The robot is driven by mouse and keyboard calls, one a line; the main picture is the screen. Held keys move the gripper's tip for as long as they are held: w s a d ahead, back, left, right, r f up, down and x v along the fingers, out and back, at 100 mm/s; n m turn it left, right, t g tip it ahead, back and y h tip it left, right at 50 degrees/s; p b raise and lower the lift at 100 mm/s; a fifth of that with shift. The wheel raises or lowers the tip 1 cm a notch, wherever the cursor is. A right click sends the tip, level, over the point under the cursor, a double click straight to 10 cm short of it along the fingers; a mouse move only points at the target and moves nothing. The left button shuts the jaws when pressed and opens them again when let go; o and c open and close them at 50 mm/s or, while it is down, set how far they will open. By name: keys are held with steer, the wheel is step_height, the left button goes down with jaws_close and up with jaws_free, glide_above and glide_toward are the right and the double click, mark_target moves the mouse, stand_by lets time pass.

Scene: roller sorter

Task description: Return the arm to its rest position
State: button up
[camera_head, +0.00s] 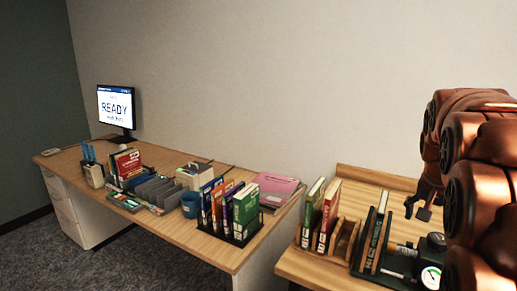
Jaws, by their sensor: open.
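My arm, copper-coloured, fills the right edge of the head view. My gripper (420,206) hangs at its lower left, dark and small, with its fingers apart and nothing seen between them. It is above the right-hand wooden table, a little right of a small rack of upright books (376,238).
A device with a round gauge (431,277) stands below the arm. Books in wooden slots (323,215) stand left of the gripper. The long desk (200,233) holds a monitor (116,107), a blue mug (190,204) and several books. The air above the desk is clear.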

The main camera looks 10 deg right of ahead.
steer(key=s+a+f+n+g+y+p, duration=0.1)
steer(key=s+a+f+n, duration=0.1)
steer(key=s+a, duration=0.5)
steer(key=s+a+f+n+y+p, duration=0.1)
steer(key=s+a+f+n, duration=0.2)
steer(key=a, duration=0.7)
steer(key=s+a+f+n+g, duration=0.1)
steer(key=s+a+f+n, duration=0.1)
steer(key=s+a, duration=0.3)
steer(key=s+a+f+n+g+y+p, duration=0.1)
steer(key=s+a+f+n+g, duration=0.1)
steer(key=s, duration=0.9)
steer(key=a+f+n, duration=0.1)
steer(key=a+f, duration=0.1)
steer(key=a, duration=0.1)
steer(key=shift+a, duration=0.4)
